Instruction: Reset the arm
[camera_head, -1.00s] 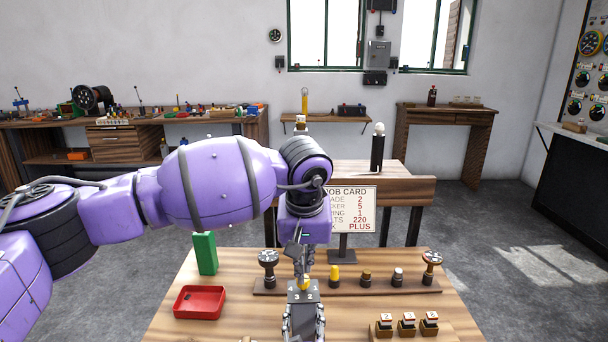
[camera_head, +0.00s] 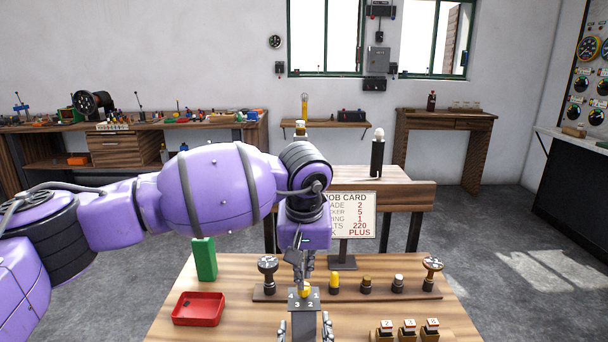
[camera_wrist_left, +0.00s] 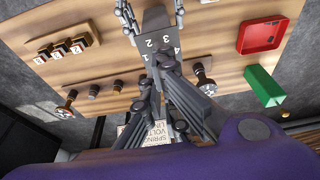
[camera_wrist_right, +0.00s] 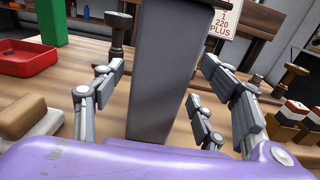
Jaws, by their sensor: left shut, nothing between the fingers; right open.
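My left gripper (camera_head: 304,282) is shut and empty, pointing down right at the top of a grey post. Its fingers also show in the left wrist view (camera_wrist_left: 165,62). The grey post (camera_head: 305,322) stands upright and has numbers on its top; 3 and 2 are readable. My right gripper (camera_head: 305,332) is open at the bottom of the head view. Its fingers stand apart on both sides of the post (camera_wrist_right: 160,75), with gaps visible in the right wrist view.
A wooden strip (camera_head: 350,291) with several stamps and pegs lies behind the post. A red tray (camera_head: 198,322) and a green block (camera_head: 205,259) are at left. Several labelled blocks (camera_head: 407,331) sit at front right. A job card (camera_head: 349,213) stands behind.

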